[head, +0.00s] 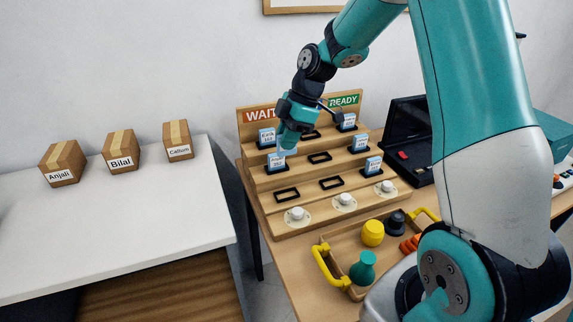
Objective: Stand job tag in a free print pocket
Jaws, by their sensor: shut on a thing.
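My gripper (287,145) is shut on a blue and white job tag (277,161) at the left of the stepped wooden rack (262,181). This tag is upright at the left spot of the middle step, with a dark base under it; I cannot tell whether it is fully seated. Other tags stand on the rack: one at the upper left (267,137), one at the upper right (348,121), and two lower on the right (360,143) (373,165). Empty black-framed pockets show in the top middle (310,135), centre (320,157), lower middle (331,183) and lower left (287,195).
WAIT (261,115) and READY (343,101) signs back the rack. White knobs (297,214) line its front. A yellow-handled tray (341,267) with coloured pieces stands before it. An open black case (409,123) is right. Three labelled boxes (121,150) stand on the white table (120,220).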

